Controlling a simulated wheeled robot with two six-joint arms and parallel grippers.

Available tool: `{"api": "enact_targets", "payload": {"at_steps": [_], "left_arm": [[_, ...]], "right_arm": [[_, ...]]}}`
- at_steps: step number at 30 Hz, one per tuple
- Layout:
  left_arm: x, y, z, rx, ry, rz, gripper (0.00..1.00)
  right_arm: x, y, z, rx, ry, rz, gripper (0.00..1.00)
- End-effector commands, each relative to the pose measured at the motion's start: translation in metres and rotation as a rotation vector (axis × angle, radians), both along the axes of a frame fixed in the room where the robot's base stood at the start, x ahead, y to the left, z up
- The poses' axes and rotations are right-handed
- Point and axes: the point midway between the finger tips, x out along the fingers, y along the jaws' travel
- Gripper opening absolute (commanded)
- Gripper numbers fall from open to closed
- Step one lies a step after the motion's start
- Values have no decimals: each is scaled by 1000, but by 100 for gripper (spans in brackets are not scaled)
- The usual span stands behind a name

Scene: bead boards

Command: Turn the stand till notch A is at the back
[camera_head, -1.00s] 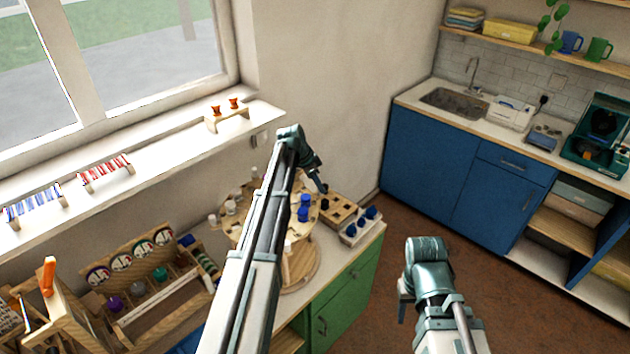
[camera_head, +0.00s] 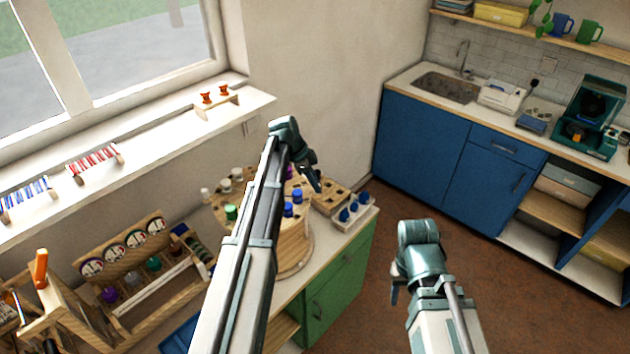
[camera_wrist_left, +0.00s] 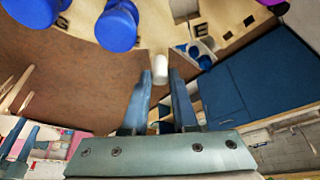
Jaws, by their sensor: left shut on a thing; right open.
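The round wooden stand (camera_head: 292,245) is on the counter, partly hidden behind my left arm. Blue bottles (camera_head: 288,209) and a green bottle (camera_head: 231,212) stand on it. My left gripper (camera_head: 316,183) is over the stand's far right side. In the left wrist view, the left gripper (camera_wrist_left: 160,88) is shut on a white peg (camera_wrist_left: 160,69) at the rim of the stand (camera_wrist_left: 165,32). Dark marks show near the rim there, but I cannot tell which is notch A. My right gripper (camera_head: 395,290) is open and empty, away from the stand over the floor.
A wooden block with holes and a white rack (camera_head: 350,213) of blue bottles stand close to the stand's right. A window sill (camera_head: 140,145) runs behind. Floor (camera_head: 400,205) to the right is clear.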

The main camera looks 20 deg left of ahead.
Motion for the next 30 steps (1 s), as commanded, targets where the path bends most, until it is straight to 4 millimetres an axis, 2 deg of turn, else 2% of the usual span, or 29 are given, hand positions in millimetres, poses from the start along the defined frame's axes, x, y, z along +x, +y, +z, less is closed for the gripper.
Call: {"api": "enact_targets", "payload": {"at_steps": [17,18,22,23,30], "left_arm": [[-2,0,0,1,-1,-16,0],[-2,0,0,1,-1,-16,30],[-2,-1,0,1,-1,-16,54],[-2,-1,0,1,-1,-16,57],[-2,-1,0,0,-1,-15,57]], "right_arm": [[0,0,0,0,0,0,50],[0,0,0,0,0,0,50],[0,0,0,0,0,0,50],[0,0,0,0,0,0,50],[0,0,0,0,0,0,50]]}}
